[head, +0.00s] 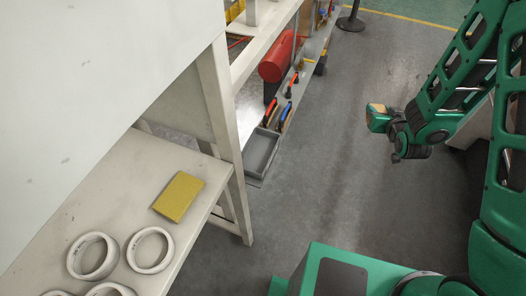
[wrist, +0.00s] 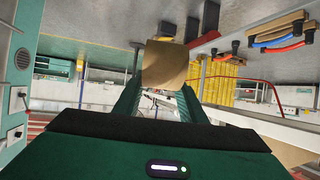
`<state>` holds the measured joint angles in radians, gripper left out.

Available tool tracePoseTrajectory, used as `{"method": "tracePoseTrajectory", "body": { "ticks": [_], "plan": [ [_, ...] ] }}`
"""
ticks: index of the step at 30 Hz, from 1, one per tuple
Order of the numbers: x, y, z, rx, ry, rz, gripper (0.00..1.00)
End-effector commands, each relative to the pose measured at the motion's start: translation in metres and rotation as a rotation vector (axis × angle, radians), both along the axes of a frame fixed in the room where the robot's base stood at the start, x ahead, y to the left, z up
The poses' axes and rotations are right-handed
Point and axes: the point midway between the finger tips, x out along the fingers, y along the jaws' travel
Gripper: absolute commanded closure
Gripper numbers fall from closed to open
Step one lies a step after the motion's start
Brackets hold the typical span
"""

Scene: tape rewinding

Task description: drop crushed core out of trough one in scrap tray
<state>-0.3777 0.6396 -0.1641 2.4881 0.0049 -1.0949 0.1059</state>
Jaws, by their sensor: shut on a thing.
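My gripper (wrist: 160,98) is shut on a crumpled brown core (wrist: 164,64), which sticks out beyond the fingertips in the wrist view. In the head view my gripper (head: 376,116) hangs over open floor at the right, with a small brown patch of the core (head: 376,108) showing at its end. A grey open tray (head: 263,153) sits low beside the bench leg, well to the left of my gripper. It looks empty; I cannot tell for sure that it is the scrap tray. I cannot make out trough one.
The pale bench (head: 130,190) at left holds several white tape rings (head: 150,250) and a yellow pad (head: 179,196). A red cylinder (head: 276,62) and tools with red and blue handles (head: 285,115) are on the shelving behind the tray. The grey floor (head: 330,170) between is clear.

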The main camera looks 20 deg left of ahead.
Motion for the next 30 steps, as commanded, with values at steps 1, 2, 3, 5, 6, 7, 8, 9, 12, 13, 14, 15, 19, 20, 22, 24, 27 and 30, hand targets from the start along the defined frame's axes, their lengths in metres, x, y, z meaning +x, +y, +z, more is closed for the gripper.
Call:
{"method": "tracePoseTrajectory", "body": {
  "ticks": [1, 2, 3, 5, 6, 7, 8, 9, 12, 13, 14, 15, 19, 20, 22, 24, 27, 30],
  "plan": [
    [-0.002, 0.031, -0.004, -0.002, 0.002, 0.049, 0.85],
    [-0.003, 0.045, -0.006, -0.004, 0.003, 0.071, 0.85],
    [-0.005, 0.066, -0.008, -0.004, 0.003, 0.100, 0.85],
    [-0.010, 0.096, -0.012, -0.004, 0.003, 0.144, 0.85],
    [-0.014, 0.116, -0.014, -0.005, 0.004, 0.172, 0.85],
    [-0.018, 0.131, -0.016, -0.004, 0.004, 0.193, 0.85],
    [-0.022, 0.145, -0.018, -0.005, 0.004, 0.214, 0.85],
    [-0.027, 0.165, -0.019, -0.005, 0.003, 0.241, 0.85],
    [-0.044, 0.213, -0.025, -0.004, 0.002, 0.307, 0.85],
    [-0.050, 0.227, -0.026, -0.004, 0.001, 0.326, 0.85],
    [-0.056, 0.241, -0.027, -0.002, 0.000, 0.346, 0.85],
    [-0.065, 0.258, -0.029, -0.002, -0.001, 0.370, 0.85],
    [-0.092, 0.306, -0.032, 0.003, -0.005, 0.437, 0.85],
    [-0.098, 0.316, -0.033, 0.005, -0.006, 0.449, 0.85],
    [-0.110, 0.334, -0.035, 0.007, -0.007, 0.474, 0.85],
    [-0.119, 0.346, -0.036, 0.008, -0.009, 0.492, 0.85],
    [-0.126, 0.357, -0.036, 0.012, -0.010, 0.506, 0.85],
    [-0.129, 0.361, -0.039, 0.011, -0.012, 0.512, 0.85]
  ]
}}
